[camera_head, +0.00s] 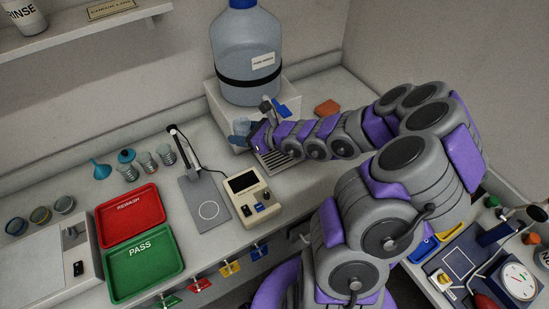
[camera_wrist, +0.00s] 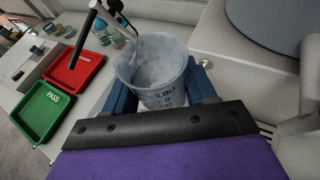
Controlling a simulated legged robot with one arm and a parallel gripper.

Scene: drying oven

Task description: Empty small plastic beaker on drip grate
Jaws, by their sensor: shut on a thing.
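My gripper (camera_head: 246,139) is at the end of my arm, in front of the white stand at the back. It is shut on a small translucent plastic beaker (camera_wrist: 160,72), with one dark blue finger on each side. The beaker has blue markings and is upright or nearly so in the wrist view; I cannot tell whether it holds liquid. In the head view the beaker (camera_head: 241,126) shows partly above the gripper. The slatted drip grate (camera_head: 279,163) lies below my wrist and is partly hidden by it. The beaker appears above and left of the grate.
A large blue-capped carboy (camera_head: 247,60) stands on the white stand (camera_head: 284,97), with a blue-handled tap (camera_head: 279,107).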

